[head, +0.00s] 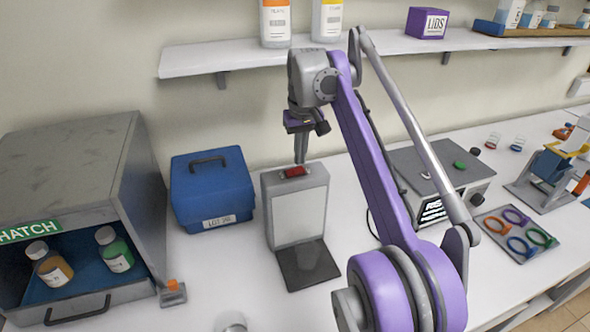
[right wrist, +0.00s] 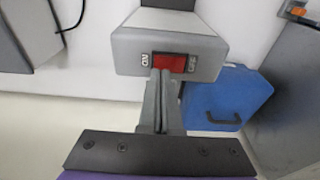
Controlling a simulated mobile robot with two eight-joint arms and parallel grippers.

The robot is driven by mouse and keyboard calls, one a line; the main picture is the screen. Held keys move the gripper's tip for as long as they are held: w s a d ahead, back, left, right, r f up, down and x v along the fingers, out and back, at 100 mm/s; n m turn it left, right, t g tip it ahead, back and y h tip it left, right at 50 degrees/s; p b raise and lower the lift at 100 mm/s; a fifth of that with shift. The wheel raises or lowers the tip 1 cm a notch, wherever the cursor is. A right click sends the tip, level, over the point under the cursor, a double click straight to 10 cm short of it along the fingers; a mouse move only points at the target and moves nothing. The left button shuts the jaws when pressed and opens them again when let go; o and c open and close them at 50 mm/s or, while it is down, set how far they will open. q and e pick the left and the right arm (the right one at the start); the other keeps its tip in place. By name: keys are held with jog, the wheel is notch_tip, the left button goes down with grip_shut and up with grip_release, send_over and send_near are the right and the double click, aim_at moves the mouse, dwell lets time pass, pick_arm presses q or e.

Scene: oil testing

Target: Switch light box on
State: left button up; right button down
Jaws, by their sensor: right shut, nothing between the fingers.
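The light box (head: 298,217) stands upright on the bench, a grey frame with a pale front panel and a dark base plate. I cannot tell if the panel is lit. Its red switch (head: 295,172) is on the top face; it also shows in the right wrist view (right wrist: 176,62), between an ON label at left and an OFF label at right. My right gripper (head: 300,160) points down with shut, empty fingers, tips just over the switch. In the right wrist view the fingertips (right wrist: 161,76) overlap the switch's edge, toward the ON side; contact is unclear. My left gripper is out of view.
A blue case (head: 212,188) stands close left of the light box, and a grey hatch cabinet (head: 80,180) with bottles is further left. A grey device (head: 440,180) stands at right, beside a tray of coloured rings (head: 515,230). A wall shelf (head: 240,57) is above.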

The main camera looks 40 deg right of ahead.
aim_at(300, 169)
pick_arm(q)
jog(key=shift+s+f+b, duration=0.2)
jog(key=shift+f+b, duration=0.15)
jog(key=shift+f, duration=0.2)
pick_arm(e)
jog(key=shift+f, duration=0.9)
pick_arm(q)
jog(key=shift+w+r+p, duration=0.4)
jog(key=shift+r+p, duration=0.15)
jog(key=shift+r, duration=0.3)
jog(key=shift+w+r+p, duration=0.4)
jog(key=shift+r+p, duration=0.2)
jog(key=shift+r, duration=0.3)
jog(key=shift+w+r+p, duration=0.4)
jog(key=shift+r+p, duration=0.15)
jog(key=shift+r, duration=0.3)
pick_arm(e)
jog(key=shift+r, duration=2.85)
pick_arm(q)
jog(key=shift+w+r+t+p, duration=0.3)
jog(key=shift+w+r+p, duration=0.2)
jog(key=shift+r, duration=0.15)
pick_arm(e)
jog(key=shift+w+r, duration=0.1)
jog(key=shift+r, duration=0.6)
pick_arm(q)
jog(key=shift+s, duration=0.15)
pick_arm(e)
jog(key=shift+s, duration=0.2)
jog(key=shift+a, duration=0.1)
